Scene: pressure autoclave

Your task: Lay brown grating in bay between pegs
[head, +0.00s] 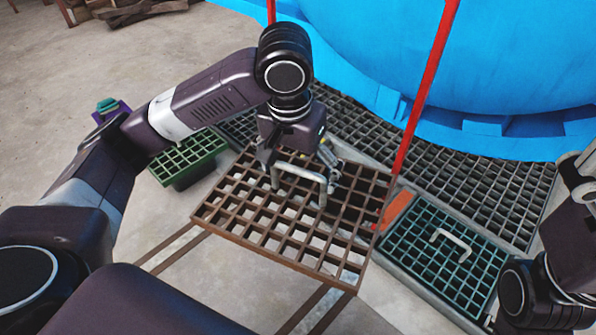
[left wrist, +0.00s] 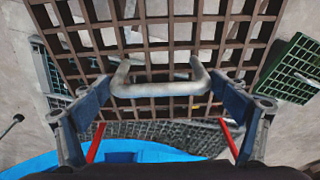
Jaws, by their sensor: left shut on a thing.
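The brown grating (head: 262,222) is a square lattice with a grey bar handle (head: 300,171). My left gripper (head: 297,168) is over the handle and shut on it. In the left wrist view the handle (left wrist: 155,90) spans between the blue fingers (left wrist: 154,97), and the grating (left wrist: 150,35) lies beyond it. The grating hangs tilted over the gap between the green grating on the left and the teal-green one on the right. It covers most of the bay there, and I cannot make out the pegs. My right arm shows at the right edge, its gripper out of sight.
The left green grating (head: 189,154) and the right teal-green grating (head: 480,258) flank the gap. Dark floor grating (head: 440,175) runs beneath a large blue vessel (head: 430,55). A red post (head: 432,75) rises near the grating's far right corner. Brown rails (head: 172,249) lie at the near side.

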